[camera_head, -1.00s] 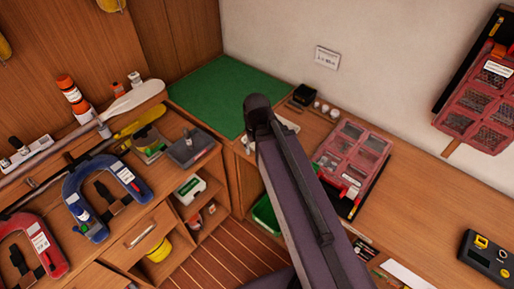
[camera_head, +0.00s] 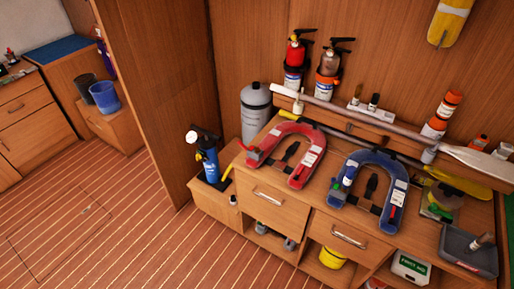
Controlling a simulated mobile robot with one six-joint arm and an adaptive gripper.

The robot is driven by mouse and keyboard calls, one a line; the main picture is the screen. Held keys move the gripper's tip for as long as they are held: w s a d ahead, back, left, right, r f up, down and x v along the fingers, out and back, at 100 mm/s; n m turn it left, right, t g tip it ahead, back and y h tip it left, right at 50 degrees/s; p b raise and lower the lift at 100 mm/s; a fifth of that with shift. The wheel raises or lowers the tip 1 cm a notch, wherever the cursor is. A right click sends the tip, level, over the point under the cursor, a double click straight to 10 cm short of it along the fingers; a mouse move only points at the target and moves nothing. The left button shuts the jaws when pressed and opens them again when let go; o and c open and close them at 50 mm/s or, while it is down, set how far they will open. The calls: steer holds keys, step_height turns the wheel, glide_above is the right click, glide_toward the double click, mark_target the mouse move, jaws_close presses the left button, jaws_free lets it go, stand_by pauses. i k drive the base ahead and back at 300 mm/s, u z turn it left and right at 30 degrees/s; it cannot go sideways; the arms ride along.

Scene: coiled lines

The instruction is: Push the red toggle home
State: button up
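I cannot make out for certain which part is the red toggle. A red U-shaped vest (camera_head: 311,160) lies on the wooden counter, with a small red piece near its left end. My gripper and arm are not in this view.
Two small extinguishers (camera_head: 293,75) and a grey cylinder (camera_head: 255,112) stand behind the vests. A long pale paddle (camera_head: 475,160) lies along the back. A grey bin (camera_head: 470,250) is at the right. A blue pump (camera_head: 209,160) stands left. The striped floor (camera_head: 110,220) is clear.

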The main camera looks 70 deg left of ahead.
mark_target(240, 143)
steer(key=u, duration=0.25)
steer(key=k, duration=0.9)
steer(key=u, duration=0.55)
steer(key=k, duration=0.5)
steer(key=u, duration=0.7)
steer(key=i, duration=0.75)
steer(key=u, duration=0.6)
steer(key=i, duration=0.9)
